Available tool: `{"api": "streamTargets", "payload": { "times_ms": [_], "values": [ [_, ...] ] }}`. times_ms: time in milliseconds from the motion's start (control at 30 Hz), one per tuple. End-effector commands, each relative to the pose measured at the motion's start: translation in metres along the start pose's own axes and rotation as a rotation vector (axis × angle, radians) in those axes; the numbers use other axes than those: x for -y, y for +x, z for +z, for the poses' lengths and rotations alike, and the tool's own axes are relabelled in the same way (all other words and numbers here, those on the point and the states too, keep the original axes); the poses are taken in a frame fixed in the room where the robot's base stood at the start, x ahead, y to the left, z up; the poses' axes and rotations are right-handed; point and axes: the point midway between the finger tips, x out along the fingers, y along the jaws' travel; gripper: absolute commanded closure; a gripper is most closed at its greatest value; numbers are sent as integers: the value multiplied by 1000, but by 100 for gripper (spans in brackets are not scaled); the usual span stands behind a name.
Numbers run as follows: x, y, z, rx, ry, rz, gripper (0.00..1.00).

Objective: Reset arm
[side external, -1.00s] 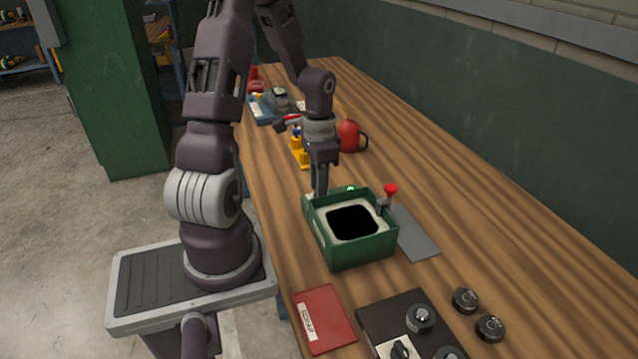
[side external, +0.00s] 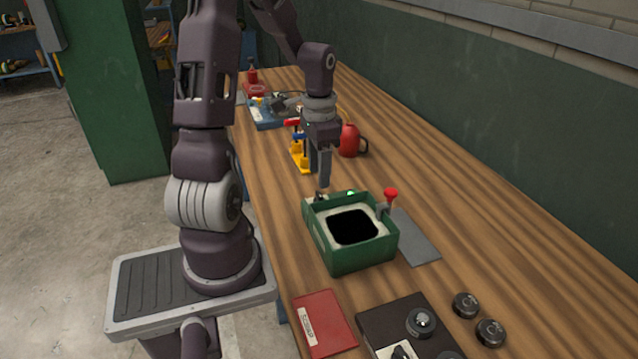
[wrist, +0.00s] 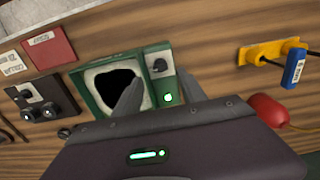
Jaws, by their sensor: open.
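My gripper (side external: 322,182) hangs pointing down above the back edge of a green box (side external: 362,262) on the wooden bench. It is clear of the box and holds nothing that I can see. In the wrist view my gripper's two fingers (wrist: 160,95) are spread apart, with the green box (wrist: 90,98) beneath them. The box has a pale top with a black opening, a dark knob (wrist: 160,65) and a lit green light (wrist: 168,97). A red-topped lever (side external: 390,195) stands at its right side.
A red mug-like object (side external: 349,140) and a yellow stand (side external: 299,158) are behind my gripper. A grey plate (side external: 415,240) lies right of the box. A red booklet (side external: 325,322), a dark panel (side external: 395,320) and round black knobs (side external: 466,304) are in front. The bench's right side is clear.

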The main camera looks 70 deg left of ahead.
Motion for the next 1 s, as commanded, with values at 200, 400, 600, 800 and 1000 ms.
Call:
{"api": "streamTargets", "payload": {
  "times_ms": [200,400,600,800,1000],
  "values": [
    [2,-24,0,-2,-2,-3,51],
    [2,-26,0,-2,-1,-2,51],
    [2,-26,0,-2,-1,-3,51],
    [-45,-65,-9,-40,18,-95,51],
    [-164,-135,23,-277,8,-166,51]
  ]
}}
